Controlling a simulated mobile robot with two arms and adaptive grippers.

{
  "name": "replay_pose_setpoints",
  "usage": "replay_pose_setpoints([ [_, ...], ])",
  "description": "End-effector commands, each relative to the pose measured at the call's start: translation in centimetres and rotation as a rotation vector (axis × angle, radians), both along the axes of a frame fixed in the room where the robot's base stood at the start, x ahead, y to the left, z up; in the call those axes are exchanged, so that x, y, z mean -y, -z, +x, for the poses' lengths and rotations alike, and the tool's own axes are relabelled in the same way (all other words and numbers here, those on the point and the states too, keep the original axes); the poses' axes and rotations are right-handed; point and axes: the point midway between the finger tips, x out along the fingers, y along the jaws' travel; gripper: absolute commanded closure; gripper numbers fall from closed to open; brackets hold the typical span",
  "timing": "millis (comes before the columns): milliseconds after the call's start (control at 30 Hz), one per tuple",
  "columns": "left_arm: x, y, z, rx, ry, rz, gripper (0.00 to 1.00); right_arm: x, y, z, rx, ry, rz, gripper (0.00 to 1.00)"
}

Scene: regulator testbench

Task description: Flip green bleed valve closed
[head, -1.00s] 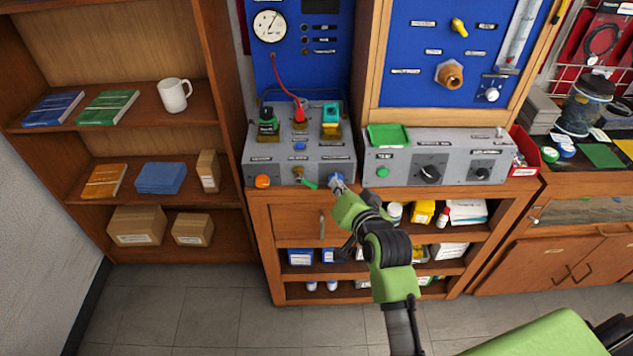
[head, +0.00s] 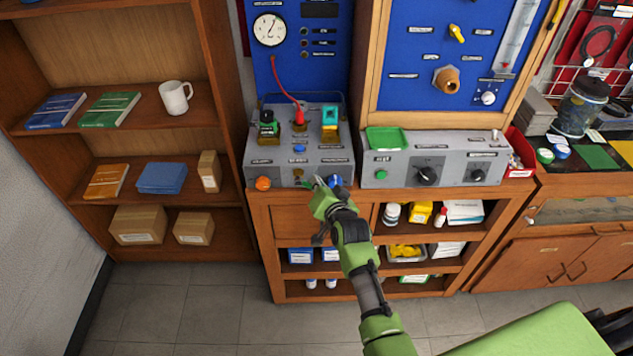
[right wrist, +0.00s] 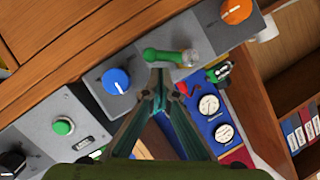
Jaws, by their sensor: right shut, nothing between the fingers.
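The green bleed valve handle (right wrist: 163,56) shows in the right wrist view on the front face of the grey box. It lies roughly along the face, from its metal pivot toward the blue knob (right wrist: 116,81). In the head view my gripper covers most of the valve. My right gripper (right wrist: 159,76) is shut and empty, its fingertips right at the green handle; I cannot tell whether they touch. In the head view the right gripper (head: 320,184) is at the box front, between the orange knob (head: 263,183) and the blue knob (head: 335,181). My left gripper is not in view.
The grey box (head: 270,155) stands on a wooden cabinet (head: 292,222), with a red hose (head: 285,88) rising to a gauge panel. A second grey control box (head: 400,170) adjoins on the right. A bookshelf (head: 180,150) is on the left.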

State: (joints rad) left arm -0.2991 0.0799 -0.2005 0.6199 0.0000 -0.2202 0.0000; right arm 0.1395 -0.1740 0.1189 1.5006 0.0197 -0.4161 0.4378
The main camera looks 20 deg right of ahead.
Motion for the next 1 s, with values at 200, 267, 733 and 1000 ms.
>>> replay_pose_setpoints([
  [200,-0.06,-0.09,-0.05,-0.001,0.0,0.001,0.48,-0.28,0.39,-0.04,0.0,0.0,-0.001,1.0],
  [267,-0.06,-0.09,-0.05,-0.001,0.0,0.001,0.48,-0.27,0.38,-0.04,0.0,0.0,-0.001,1.0],
  [733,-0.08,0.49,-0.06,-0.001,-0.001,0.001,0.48,-0.2,0.7,-0.06,0.015,-0.001,0.048,1.0],
  [1000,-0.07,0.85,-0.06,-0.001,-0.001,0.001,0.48,-0.24,0.93,-0.07,0.024,-0.001,0.087,1.0],
])
